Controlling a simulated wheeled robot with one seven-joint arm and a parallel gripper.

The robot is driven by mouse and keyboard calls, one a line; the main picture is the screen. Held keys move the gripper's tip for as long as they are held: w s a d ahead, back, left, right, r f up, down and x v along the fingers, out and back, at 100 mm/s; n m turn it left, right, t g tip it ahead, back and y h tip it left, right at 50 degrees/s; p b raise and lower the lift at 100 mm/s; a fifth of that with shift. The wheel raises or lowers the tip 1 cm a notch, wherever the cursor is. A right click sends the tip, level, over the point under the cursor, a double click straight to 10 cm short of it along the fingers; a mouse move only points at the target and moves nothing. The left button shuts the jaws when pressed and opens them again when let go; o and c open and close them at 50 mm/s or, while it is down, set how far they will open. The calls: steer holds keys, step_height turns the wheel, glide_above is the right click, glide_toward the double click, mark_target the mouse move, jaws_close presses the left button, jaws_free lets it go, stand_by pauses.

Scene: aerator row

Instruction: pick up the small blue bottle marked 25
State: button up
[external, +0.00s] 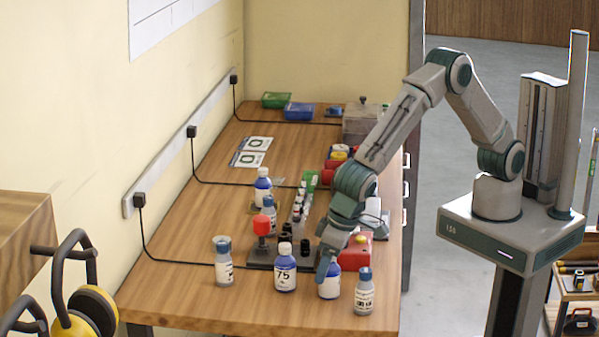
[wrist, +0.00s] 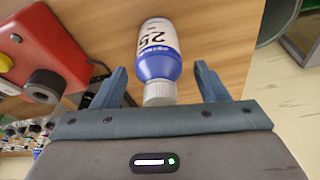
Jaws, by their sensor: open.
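The small blue bottle marked 25 (wrist: 158,50) has a white cap, a blue body and a white label. In the wrist view its cap end points toward my gripper (wrist: 160,70). The two fingers are apart, one on each side of the bottle, with visible gaps. In the external view the bottle (external: 329,289) stands near the front of the bench, its top partly hidden by my gripper (external: 325,268), which reaches down over it. Whether the fingers touch it cannot be seen there.
A bottle marked 75 (external: 285,272) stands to its left, a grey bottle with a blue cap (external: 364,294) to its right. A red box (external: 356,252) is close behind, also in the wrist view (wrist: 40,45). Another blue-capped bottle (external: 223,264) stands farther left. The bench front (external: 260,318) is clear.

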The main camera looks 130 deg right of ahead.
steer(key=shift+f, duration=0.15)
steer(key=c, duration=1.1)
